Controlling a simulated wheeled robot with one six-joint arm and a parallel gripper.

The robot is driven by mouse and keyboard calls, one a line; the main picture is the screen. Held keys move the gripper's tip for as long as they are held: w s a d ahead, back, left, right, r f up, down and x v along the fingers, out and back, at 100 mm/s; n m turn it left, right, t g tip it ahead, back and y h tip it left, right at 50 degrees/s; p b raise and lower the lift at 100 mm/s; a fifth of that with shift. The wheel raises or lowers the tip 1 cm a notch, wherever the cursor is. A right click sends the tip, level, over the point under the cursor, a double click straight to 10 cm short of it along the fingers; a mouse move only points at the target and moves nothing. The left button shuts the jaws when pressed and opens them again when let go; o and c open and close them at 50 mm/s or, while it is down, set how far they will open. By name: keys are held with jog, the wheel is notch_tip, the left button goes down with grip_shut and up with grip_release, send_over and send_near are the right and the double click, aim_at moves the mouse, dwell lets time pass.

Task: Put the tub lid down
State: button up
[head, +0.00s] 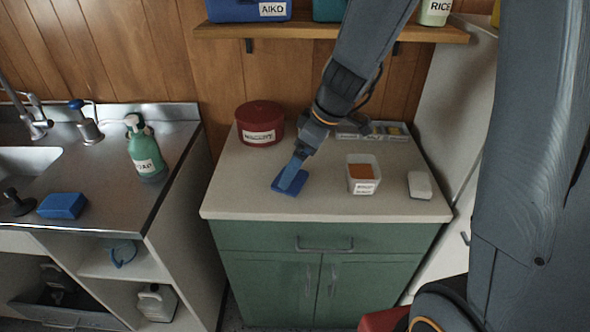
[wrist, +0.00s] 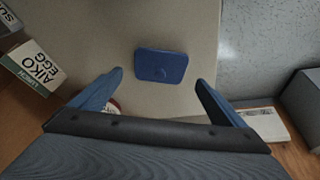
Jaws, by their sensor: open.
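The blue tub lid (head: 297,188) lies flat on the pale counter top, left of the middle. It also shows in the wrist view (wrist: 161,66), whole and lying between and just beyond the two fingertips. My gripper (head: 290,175) points down over the lid and hides part of it in the head view. In the wrist view my gripper (wrist: 159,78) has its fingers wide apart with nothing held between them. A white tub (head: 363,187) with orange contents stands uncovered to the right of the lid.
A dark red round tin (head: 260,125) stands at the back left of the counter (head: 235,190). A small pale block (head: 419,185) lies at the right, and a flat compartment tray (head: 385,131) at the back. The counter's front left is clear. A shelf (head: 300,31) hangs above.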

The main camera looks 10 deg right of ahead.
jog(key=v, duration=0.8)
jog(key=shift+r+b, duration=0.3)
jog(key=shift+b, duration=0.15)
jog(key=shift+d, duration=0.1)
